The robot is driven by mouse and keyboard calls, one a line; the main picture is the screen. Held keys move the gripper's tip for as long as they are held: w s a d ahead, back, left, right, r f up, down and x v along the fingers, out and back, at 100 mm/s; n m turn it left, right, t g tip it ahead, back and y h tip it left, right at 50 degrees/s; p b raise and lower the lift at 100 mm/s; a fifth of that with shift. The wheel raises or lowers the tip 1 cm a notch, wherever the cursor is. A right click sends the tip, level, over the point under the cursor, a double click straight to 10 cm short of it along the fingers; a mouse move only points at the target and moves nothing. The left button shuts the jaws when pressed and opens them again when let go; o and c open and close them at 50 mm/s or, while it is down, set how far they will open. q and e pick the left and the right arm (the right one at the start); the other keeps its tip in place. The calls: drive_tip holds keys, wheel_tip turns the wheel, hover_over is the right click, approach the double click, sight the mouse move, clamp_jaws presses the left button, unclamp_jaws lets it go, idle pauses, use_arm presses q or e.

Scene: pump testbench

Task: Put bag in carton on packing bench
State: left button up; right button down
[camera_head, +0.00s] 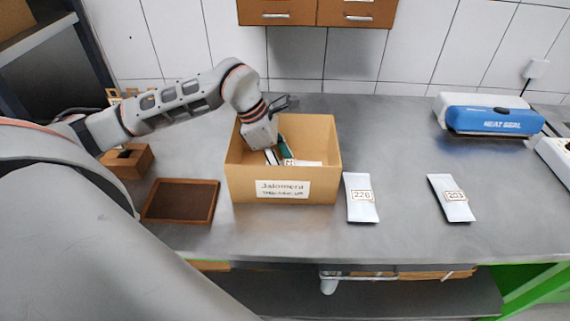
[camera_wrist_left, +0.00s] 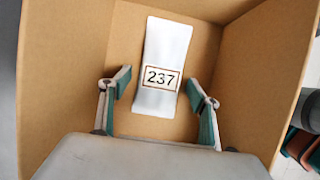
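An open cardboard carton (camera_head: 325,175) with a handwritten label stands on the grey packing bench (camera_head: 420,225). My left gripper (camera_head: 278,157) reaches down into it from the back left. In the left wrist view, a white bag marked 237 (camera_wrist_left: 167,45) lies on the carton floor (camera_wrist_left: 125,45). The open fingers of my left gripper (camera_wrist_left: 160,90) are on either side of this bag, with a gap to each edge. Two more white bags lie flat right of the carton, one marked 226 (camera_head: 361,210) and one that seems to read 203 (camera_head: 453,210). My right gripper is not in view.
A shallow brown tray (camera_head: 180,202) sits left of the carton, with a small brown box (camera_head: 127,162) behind it. A blue and white heat sealer (camera_head: 490,117) stands at the back right. Drawers (camera_head: 315,12) hang above. The bench around the two bags is clear.

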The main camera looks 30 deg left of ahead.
use_arm(q)
drive_tip(key=shift+r, duration=0.1)
drive_tip(key=shift+a+r, duration=0.1)
drive_tip(key=shift+r, duration=0.15)
drive_tip(key=v, duration=1.1)
drive_tip(key=shift+r, duration=0.25)
drive_tip(key=shift+s, duration=0.15)
